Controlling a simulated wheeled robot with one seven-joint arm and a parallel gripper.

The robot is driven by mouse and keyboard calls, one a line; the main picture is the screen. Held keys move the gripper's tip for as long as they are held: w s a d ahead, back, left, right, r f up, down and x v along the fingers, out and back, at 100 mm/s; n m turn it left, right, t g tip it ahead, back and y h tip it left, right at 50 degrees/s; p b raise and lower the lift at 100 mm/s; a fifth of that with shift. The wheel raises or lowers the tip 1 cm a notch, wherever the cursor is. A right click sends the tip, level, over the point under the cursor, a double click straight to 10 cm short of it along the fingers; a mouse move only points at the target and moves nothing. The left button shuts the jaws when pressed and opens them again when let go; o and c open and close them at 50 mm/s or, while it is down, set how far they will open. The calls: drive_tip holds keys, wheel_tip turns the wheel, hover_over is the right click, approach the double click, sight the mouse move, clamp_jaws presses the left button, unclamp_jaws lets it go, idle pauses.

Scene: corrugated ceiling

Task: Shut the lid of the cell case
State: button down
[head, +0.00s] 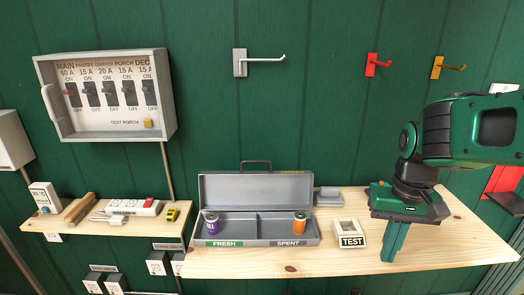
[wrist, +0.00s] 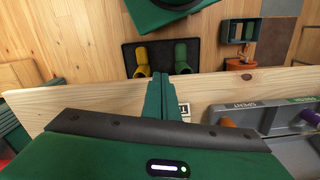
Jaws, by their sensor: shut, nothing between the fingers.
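The grey cell case (head: 256,243) stands open on the right wooden shelf. Its lid (head: 257,188) is raised upright at the back, with a dark handle on top. A purple cell (head: 211,224) stands in the left compartment, labelled FRESH, and an orange cell (head: 299,224) in the right one, labelled SPENT. My gripper (head: 388,257) is shut and empty, pointing down near the shelf's front edge, right of the case and apart from it. In the wrist view my shut fingers (wrist: 181,74) show at the centre, with part of the case (wrist: 262,119) at right; its lid is mostly hidden.
A small TEST box (head: 350,233) stands between the case and my gripper. A grey block (head: 327,196) sits behind it. Three hooks, including a red one (head: 372,64), stick out of the green wall above. A breaker panel (head: 108,96) hangs at left.

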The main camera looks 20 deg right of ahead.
drive_tip(key=w+a+r+n+t+h, duration=0.1)
drive_tip(key=w+a+r, duration=0.1)
drive_tip(key=w+r, duration=0.5)
drive_tip(key=w+a+r, duration=0.1)
drive_tip(key=w+r, duration=0.1)
drive_tip(key=w, duration=0.9)
drive_tip(key=w+a+r+n+t+h, duration=0.15)
drive_tip(key=w+r, duration=0.35)
drive_tip(key=w, duration=0.5)
drive_tip(key=w+a+r+y, duration=0.2)
drive_tip(key=w+a+r, duration=0.1)
drive_tip(key=w+a, duration=0.7)
drive_tip(key=shift+h, duration=0.25)
drive_tip(key=x, duration=0.6)
drive_tip(key=w+d+x, duration=0.1)
drive_tip(key=x, duration=0.3)
drive_tip(key=shift+s+a+r, duration=0.15)
drive_tip(key=shift+s+a, duration=0.05)
drive_tip(key=shift+s, duration=0.45)
drive_tip(key=shift+s+a+r, duration=0.2)
drive_tip(key=shift+s+a, duration=0.05)
drive_tip(key=shift+s, duration=0.4)
drive_tip(key=shift+s+a+r, duration=0.15)
drive_tip(key=shift+s+a, duration=0.05)
drive_tip(key=shift+s, duration=0.45)
drive_tip(key=shift+a, duration=0.1)
